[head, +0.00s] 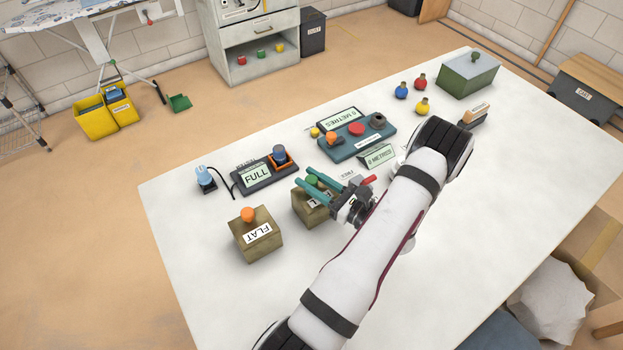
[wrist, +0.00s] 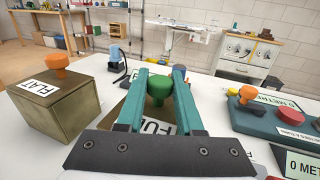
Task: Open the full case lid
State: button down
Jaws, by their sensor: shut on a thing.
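The full case (head: 307,212) is a brown box on the white table, with a label that my gripper partly covers. Its lid carries a green knob (wrist: 158,88), which also shows in the head view (head: 312,181). My gripper (wrist: 160,75) has its two teal fingers on either side of the green knob and is shut on it. The fingers point across the lid. "FU" can be read on the label (wrist: 155,126) below the knob in the wrist view. My gripper hides much of the case, and I cannot tell whether the lid is seated or raised.
A similar brown case marked FLAT (head: 258,240) with an orange knob stands to the left. Behind are a dark stand with a FULL sign (head: 257,176), a blue-topped object (head: 205,179) and a teal panel (head: 358,143). The table's front left is clear.

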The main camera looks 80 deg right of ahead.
dwell(0.9)
jog(key=s+a, duration=0.4)
jog(key=shift+s+a, duration=0.25)
jog(key=shift+s, duration=0.1)
jog(key=c, duration=0.5)
grip_release()
jog(key=shift+c, duration=0.2)
jog(key=v, duration=1.5)
jog(key=shift+s+a, duration=0.25)
jog(key=shift+s, duration=0.1)
